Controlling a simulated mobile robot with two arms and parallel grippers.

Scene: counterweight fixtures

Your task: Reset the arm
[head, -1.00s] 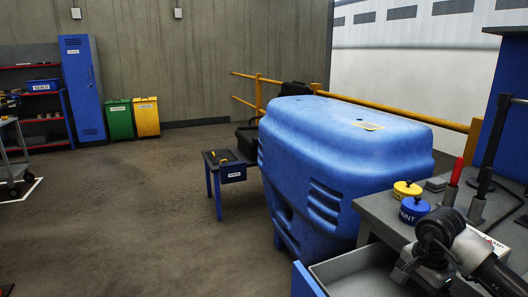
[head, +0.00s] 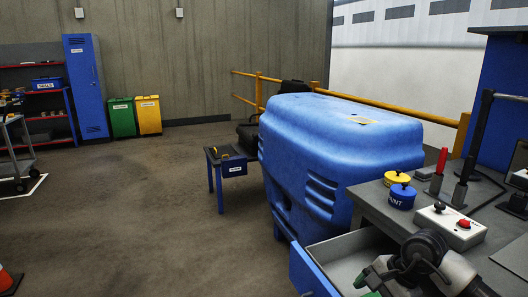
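My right arm comes in at the bottom right, bent over the open drawer (head: 345,258) of the grey workbench (head: 385,205). My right gripper (head: 374,277) is at the bottom edge, over the drawer. It is small, partly cut off and partly behind the wrist, so I cannot tell whether it is open or shut. I see nothing clearly held in it. My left gripper is not in view. On the bench stand a white control box (head: 450,226) with a red button (head: 464,223) and a black knob, a red-handled lever (head: 438,172) and a black lever (head: 466,172).
A blue pot (head: 402,196) and a yellow pot (head: 396,178) stand on the bench. A big blue housing (head: 335,150) blocks the middle, beside a small blue table (head: 228,167). An orange cone (head: 8,281) is at bottom left. The floor at left is mostly clear.

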